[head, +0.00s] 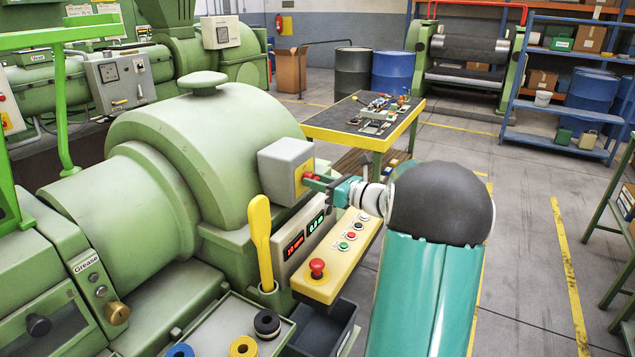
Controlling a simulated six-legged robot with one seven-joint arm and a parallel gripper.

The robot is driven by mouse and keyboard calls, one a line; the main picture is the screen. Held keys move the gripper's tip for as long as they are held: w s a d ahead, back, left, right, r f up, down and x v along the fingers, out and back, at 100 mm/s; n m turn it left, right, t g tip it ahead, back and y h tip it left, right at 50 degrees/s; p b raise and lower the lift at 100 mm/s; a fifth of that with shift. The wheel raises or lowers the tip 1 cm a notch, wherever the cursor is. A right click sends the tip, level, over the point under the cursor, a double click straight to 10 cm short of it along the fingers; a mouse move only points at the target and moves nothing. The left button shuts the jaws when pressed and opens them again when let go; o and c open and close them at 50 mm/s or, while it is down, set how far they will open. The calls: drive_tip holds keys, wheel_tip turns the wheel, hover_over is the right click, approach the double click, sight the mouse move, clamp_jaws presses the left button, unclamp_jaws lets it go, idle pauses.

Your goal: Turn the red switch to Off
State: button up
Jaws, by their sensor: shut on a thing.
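The red switch (307,170) sits on the yellow face of a grey box (283,168) mounted on the side of the large green extruder (200,135). My gripper (312,180), at the end of my teal arm, reaches in from the right and is shut on the red switch. Its fingers cover much of the switch. The switch's angle and any On or Off marking are too small or hidden to read.
Below the box are red and green displays (305,233) and a yellow button panel (336,250) with a red mushroom button (317,267). A yellow lever (261,240) stands to its left. A yellow-edged table (410,125) with small parts is behind.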

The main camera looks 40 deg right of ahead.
drive_tip(key=n, duration=1.3)
drive_tip(key=shift+f+n+y, duration=0.2)
drive_tip(key=shift+n+y, duration=0.2)
drive_tip(key=shift+n, duration=2)
drive_tip(key=shift+f, duration=0.1)
drive_tip(key=o, duration=0.9)
